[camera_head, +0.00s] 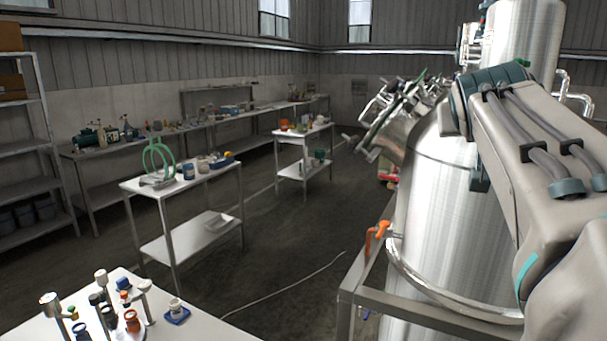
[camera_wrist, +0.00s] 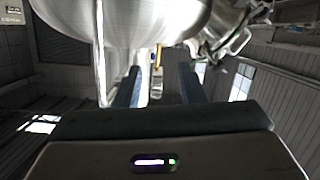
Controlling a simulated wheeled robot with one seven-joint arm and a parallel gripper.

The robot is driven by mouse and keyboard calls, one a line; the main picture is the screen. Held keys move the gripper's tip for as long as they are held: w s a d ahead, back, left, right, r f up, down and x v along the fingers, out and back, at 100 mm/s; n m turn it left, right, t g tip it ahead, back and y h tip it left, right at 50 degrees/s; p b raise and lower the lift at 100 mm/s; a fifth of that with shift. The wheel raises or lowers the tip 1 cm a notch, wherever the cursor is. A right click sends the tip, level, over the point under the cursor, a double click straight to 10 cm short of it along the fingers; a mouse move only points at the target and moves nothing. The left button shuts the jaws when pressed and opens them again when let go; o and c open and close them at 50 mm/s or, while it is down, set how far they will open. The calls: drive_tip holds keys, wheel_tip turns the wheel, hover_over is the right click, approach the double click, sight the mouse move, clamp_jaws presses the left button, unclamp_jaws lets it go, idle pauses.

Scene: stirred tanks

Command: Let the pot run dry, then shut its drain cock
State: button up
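The large steel pot (camera_head: 450,210) stands at the right in the head view, partly behind my arm. An orange lever (camera_head: 376,236) shows at its left side by a metal frame. In the wrist view the rounded steel vessel (camera_wrist: 130,20) fills the top. A small metal fitting with a yellow-orange part (camera_wrist: 158,58) shows beyond and between the fingers; I cannot tell surely that it is the drain cock, or its setting. My gripper (camera_wrist: 160,85) is open, its two dark fingers apart, with no clear contact. The head view hides my gripper. No flow is discernible.
The metal frame (camera_head: 347,297) stands close to the pot's left. A white table (camera_head: 30,325) with small items is at the lower left. Another white table (camera_head: 205,177) stands further back. A cable (camera_head: 290,288) lies on the otherwise open floor between.

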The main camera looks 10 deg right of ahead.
drive_tip(key=a+f+n+g+y, duration=0.1)
drive_tip(key=a+f+y, duration=0.2)
drive_tip(key=a+f, duration=0.3)
wheel_tip(320, 180, down, 4)
drive_tip(key=shift+w+a, duration=0.2)
drive_tip(key=shift+w, duration=0.15)
